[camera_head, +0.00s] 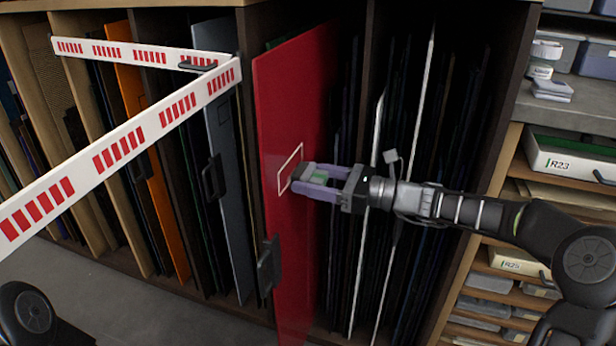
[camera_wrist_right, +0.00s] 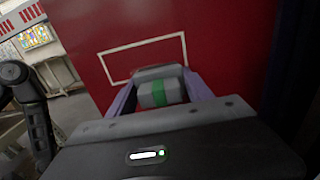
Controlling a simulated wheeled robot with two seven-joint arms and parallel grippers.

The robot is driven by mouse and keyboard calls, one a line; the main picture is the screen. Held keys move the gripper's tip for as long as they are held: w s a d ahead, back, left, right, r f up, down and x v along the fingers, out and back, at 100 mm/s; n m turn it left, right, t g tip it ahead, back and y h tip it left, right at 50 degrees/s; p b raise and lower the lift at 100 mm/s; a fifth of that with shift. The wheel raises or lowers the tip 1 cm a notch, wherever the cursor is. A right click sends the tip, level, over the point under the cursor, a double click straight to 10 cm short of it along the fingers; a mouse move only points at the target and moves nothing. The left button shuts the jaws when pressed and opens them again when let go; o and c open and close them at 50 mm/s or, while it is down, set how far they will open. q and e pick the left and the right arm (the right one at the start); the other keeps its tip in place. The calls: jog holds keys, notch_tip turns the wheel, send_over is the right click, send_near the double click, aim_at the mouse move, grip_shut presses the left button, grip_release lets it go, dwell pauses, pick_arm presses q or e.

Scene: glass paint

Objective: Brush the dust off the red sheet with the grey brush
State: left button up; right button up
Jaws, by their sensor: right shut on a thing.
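The red sheet (camera_head: 290,110) stands upright in the rack, pulled partly out from its slot. A pale rectangular outline (camera_head: 289,168) is marked on its face. My right gripper (camera_head: 312,180) is shut on the grey brush (camera_head: 303,172), which has a green band, and holds it at the right part of the outline. In the right wrist view the brush (camera_wrist_right: 160,88) sits between the purple fingers, in front of the lower edge of the outline on the red sheet (camera_wrist_right: 225,45). I cannot tell whether the brush touches the sheet. No dust can be made out. My left gripper is not in view.
A white and red striped barrier (camera_head: 125,145) crosses the left side in front of the rack. Other sheets, including an orange one (camera_head: 150,160) and a grey one (camera_head: 228,160), stand in slots. Drawers, including a white one (camera_head: 570,160), are at the right.

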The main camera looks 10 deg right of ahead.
aim_at(288, 185)
jog(key=shift+w, duration=0.1)
jog(key=shift+a+p, duration=0.1)
jog(key=shift+p, duration=0.3)
dwell(0.3)
jog(key=shift+s+a, duration=0.55)
jog(key=shift+s, duration=0.3)
jog(key=shift+s+a, duration=0.5)
jog(key=shift+s, duration=0.3)
